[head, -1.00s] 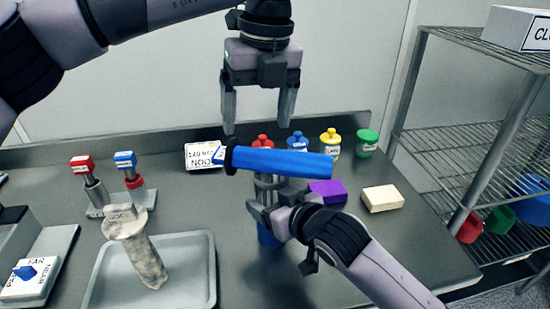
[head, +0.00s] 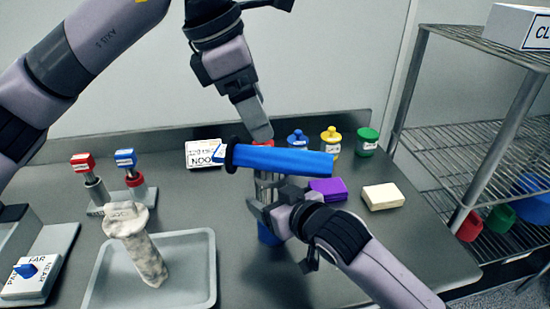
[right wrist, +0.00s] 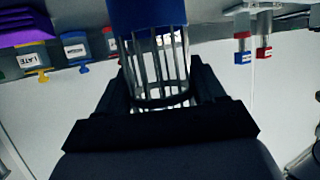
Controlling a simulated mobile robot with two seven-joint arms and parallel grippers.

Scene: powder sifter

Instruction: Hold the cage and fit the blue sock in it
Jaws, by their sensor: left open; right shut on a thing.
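The blue sock (head: 285,161), a long blue cylinder with a dark ring at its left end, lies nearly level across the area above the cage. Whether it touches the cage top is unclear. The cage (head: 266,192), metal bars with a blue lower end, stands upright, held by my right gripper (head: 262,213), which is shut on it. In the right wrist view the cage (right wrist: 155,65) shows upside down between the fingers. My left gripper (head: 262,133) is open, seen edge-on, its fingertips just above or behind the sock. Whether they touch it is hard to tell.
A grey tray (head: 201,270) holds a stained pale sock-like piece (head: 140,250) at front left. Lidded jars, a purple block (head: 327,190) and a cream block (head: 382,197) lie behind and right. A wire shelf (head: 470,125) stands at the right.

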